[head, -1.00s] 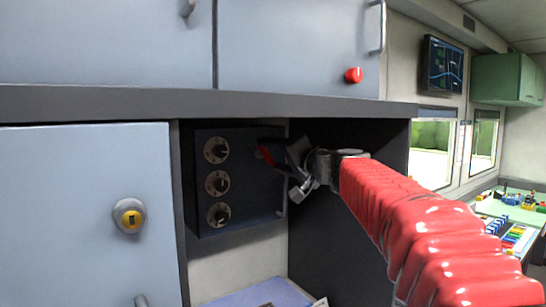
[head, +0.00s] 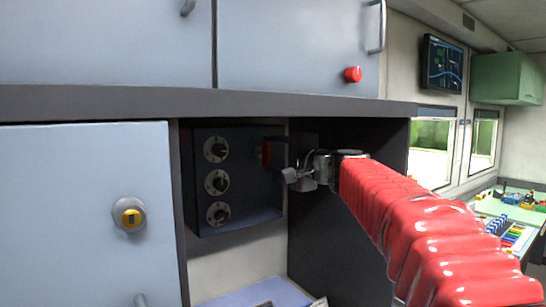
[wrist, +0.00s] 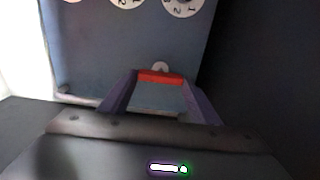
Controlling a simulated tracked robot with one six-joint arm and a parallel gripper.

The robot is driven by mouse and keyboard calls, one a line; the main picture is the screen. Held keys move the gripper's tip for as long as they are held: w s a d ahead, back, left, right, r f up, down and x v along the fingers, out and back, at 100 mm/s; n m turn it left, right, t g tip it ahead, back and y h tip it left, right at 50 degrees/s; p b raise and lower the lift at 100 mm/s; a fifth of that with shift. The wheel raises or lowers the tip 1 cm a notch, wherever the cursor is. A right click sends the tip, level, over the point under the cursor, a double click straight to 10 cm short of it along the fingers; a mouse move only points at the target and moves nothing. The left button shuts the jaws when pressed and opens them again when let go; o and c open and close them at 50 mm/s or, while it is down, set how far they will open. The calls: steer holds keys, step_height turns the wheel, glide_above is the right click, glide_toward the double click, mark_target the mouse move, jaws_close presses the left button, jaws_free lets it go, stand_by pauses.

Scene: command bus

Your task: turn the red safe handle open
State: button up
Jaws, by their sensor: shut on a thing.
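The dark blue safe (head: 237,200) sits in the open compartment under the counter, with three dials on its front. Its red handle (head: 265,153) is at the upper right of the front, partly covered by my gripper (head: 274,153). In the wrist view the red handle (wrist: 160,77) shows as a red bar between the fingertips of my gripper (wrist: 158,88), which is shut on it. The bar stands about upright in the head view. The safe door looks closed against its box.
The compartment's dark right wall (head: 345,225) is close beside my gripper. The counter edge (head: 230,102) runs just above. A grey-blue cabinet door (head: 70,210) with a yellow-centred lock is at left. Papers (head: 265,293) lie below the safe.

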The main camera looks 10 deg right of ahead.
steer(key=shift+d+f, duration=0.15)
steer(key=shift+f, duration=0.1)
steer(key=o, duration=0.7)
steer(key=shift+c, duration=0.2)
steer(key=o, duration=0.4)
steer(key=shift+r, duration=0.15)
steer(key=v, duration=1.3)
steer(key=shift+s, duration=0.35)
